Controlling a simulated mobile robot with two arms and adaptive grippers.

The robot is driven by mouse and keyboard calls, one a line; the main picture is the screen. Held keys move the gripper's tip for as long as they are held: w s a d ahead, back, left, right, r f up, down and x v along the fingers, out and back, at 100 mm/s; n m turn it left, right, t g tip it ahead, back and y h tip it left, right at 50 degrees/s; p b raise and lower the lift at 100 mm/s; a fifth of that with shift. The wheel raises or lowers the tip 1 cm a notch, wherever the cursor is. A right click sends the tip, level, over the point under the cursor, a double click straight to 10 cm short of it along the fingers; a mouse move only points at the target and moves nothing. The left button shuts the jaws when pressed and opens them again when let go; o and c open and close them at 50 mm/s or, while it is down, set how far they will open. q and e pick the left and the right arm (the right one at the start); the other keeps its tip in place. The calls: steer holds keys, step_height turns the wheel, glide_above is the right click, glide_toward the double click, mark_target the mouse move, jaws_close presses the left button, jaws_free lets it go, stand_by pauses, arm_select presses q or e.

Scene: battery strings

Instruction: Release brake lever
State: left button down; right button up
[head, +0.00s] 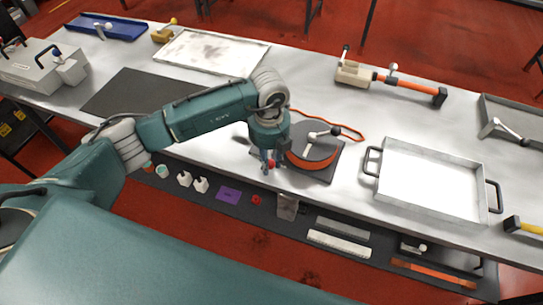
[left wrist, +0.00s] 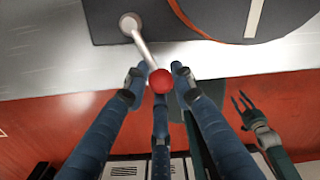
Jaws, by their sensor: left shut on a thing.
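The brake lever is a pale metal rod (left wrist: 143,48) with a red ball knob (left wrist: 161,81). It rises from a round pivot on the dark base plate (left wrist: 105,18) of the orange-rimmed disc unit. My left gripper (head: 270,162) is at the front left corner of that unit, pointing down. In the left wrist view its fingers (left wrist: 158,88) are closed around the red knob. The knob (head: 271,164) shows only partly in the head view. A dark gripper, apparently my right one (left wrist: 241,105), hangs at the right of the wrist view with its fingers apart, well away from the lever.
The disc unit (head: 318,150) has a crank handle on top and an orange strap behind it. A handled metal tray (head: 430,210) stands to its right. A lower shelf (head: 262,214) with several small parts runs below the table's front edge.

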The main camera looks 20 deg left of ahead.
arm_select(q)
steer(key=shift+s+m, duration=0.1)
steer(key=shift+m, duration=0.3)
steer(key=shift+a, duration=0.15)
steer(key=shift+s+a+m+b, duration=0.15)
steer(key=shift+a+m+b, duration=0.55)
steer(key=shift+m, duration=0.5)
steer(key=shift+a+f+m+b, duration=0.1)
steer(key=shift+a+m+b, duration=0.35)
steer(key=shift+m, duration=0.35)
steer(key=shift+a+m+b, duration=0.25)
steer(key=shift+m+b, duration=0.05)
steer(key=shift+m, duration=0.2)
